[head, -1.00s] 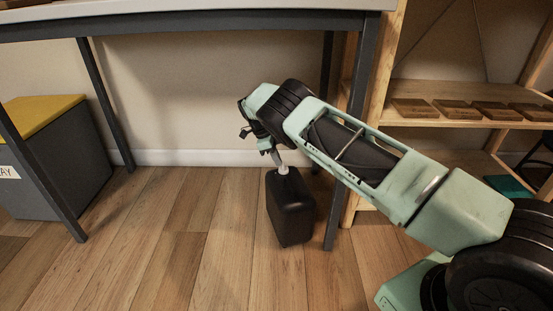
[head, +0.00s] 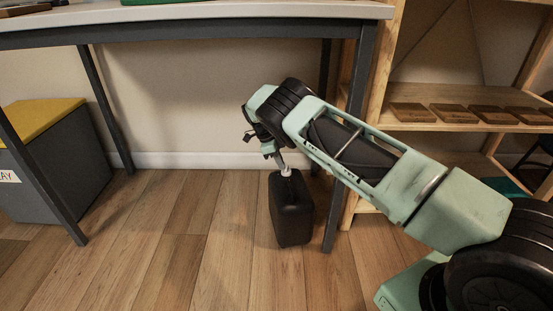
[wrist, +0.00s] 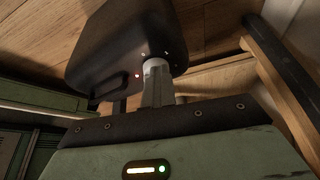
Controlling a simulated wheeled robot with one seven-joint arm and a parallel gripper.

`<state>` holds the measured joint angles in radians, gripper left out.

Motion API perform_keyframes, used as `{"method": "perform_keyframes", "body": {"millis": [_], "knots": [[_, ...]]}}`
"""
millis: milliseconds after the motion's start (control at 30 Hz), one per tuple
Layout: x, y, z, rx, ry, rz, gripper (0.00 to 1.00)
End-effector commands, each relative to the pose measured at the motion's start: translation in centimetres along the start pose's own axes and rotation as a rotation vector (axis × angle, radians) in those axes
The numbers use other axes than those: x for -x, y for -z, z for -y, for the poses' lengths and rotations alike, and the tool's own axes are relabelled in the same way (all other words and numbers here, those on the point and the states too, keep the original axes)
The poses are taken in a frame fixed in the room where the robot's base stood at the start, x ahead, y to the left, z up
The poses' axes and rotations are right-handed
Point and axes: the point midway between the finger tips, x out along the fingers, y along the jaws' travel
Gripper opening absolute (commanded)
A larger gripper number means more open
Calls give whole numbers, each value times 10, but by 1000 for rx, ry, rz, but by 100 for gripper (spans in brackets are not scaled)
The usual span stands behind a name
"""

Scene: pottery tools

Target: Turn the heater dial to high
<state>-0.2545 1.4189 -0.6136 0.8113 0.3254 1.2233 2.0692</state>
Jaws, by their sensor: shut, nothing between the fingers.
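The heater is a dark, rounded black box (head: 291,212) standing on the floor under the table, beside the table's right front leg. It also shows in the wrist view (wrist: 120,40). A pale round dial (wrist: 155,66) sits at its edge, with small marks and a red light beside it. My gripper (head: 285,170) reaches down to the top of the heater. In the wrist view my gripper (wrist: 157,88) is shut with its fingertips at the dial, apparently touching it. The fingertips hide part of the dial, so its setting cannot be read.
The table (head: 200,22) spans above my arm, with a dark leg (head: 350,140) close to the heater's right. A wooden shelf (head: 460,95) with several wooden blocks stands right. A grey bin with a yellow lid (head: 40,120) stands left. The floor left of the heater is open.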

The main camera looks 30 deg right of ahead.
Motion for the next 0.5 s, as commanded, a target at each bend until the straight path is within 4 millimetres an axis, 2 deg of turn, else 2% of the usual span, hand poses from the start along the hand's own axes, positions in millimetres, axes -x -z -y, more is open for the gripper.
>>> {"method": "perform_keyframes", "body": {"millis": [167,267,500], "knots": [[11,1,0,0,-2,-1,0],[29,1,0,1,1,1,0],[86,1,0,0,2,3,0]]}}
